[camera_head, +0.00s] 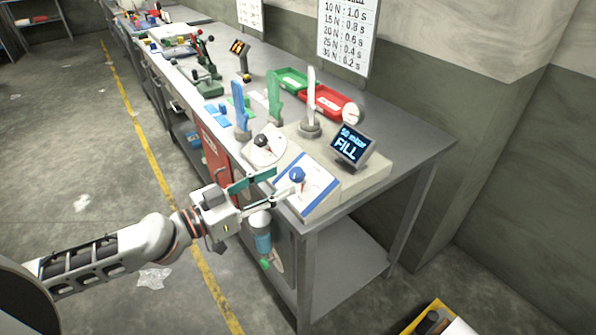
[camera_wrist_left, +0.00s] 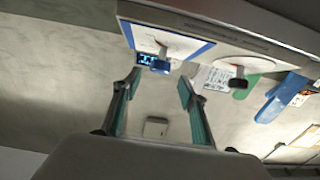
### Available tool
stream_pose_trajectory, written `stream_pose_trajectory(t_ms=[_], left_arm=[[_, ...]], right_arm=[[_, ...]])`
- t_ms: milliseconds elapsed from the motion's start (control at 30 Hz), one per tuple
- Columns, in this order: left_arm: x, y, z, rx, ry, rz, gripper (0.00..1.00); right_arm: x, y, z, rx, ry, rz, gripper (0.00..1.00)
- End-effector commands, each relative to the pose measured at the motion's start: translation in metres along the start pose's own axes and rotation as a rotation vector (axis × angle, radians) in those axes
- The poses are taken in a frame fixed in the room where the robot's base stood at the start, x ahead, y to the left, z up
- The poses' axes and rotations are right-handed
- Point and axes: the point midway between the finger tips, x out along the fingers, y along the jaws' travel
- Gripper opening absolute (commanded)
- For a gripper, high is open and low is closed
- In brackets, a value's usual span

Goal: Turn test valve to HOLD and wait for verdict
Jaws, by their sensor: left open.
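In the head view I cannot tell whether a finger touches the knob. My right gripper is out of view.
A black knob (camera_head: 261,141) sits on a pale panel left of the valve. Upright blue (camera_head: 240,105), green (camera_head: 274,97) and white (camera_head: 311,95) hand shapes stand behind. A bottle (camera_head: 262,235) hangs below the bench edge.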

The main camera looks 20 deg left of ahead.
Motion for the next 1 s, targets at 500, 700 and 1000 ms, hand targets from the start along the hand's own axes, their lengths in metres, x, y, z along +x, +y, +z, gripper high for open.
stream_pose_trajectory(t_ms=[500, 700, 1000], left_arm=[[0.058, 0.001, -0.001, 0.0, 0.0, 0.001, 0.42], [0.06, 0.001, 0.0, 0.0, -0.001, 0.002, 0.42], [0.06, 0.001, 0.0, 0.0, -0.001, 0.002, 0.03]], right_arm=[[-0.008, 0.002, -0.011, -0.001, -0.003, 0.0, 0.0], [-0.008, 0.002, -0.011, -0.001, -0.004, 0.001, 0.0], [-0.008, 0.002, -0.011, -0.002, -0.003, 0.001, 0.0]])
